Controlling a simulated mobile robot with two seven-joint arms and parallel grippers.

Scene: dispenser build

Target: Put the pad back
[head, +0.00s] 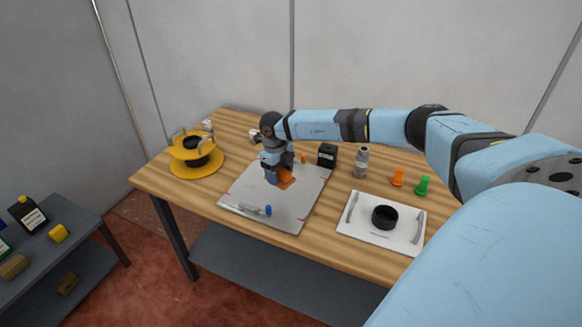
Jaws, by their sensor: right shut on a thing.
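My right gripper (277,174) reaches in from the right and points down over the grey board (245,192) on the table. It is shut on a small orange piece, which may be the pad (287,180). A dark blue part (271,178) shows beside the orange piece at the fingertips. The gripper hides much of both, and I cannot tell whether the orange piece touches the board. My left gripper is not in view.
On the board lies a clear, blue-ended tool (250,209). A yellow stand (197,160) is at left. A black box (327,155), a grey bottle (361,162), orange (398,176) and green (422,186) pieces and a white tray (372,235) with a black ring (385,217) are right.

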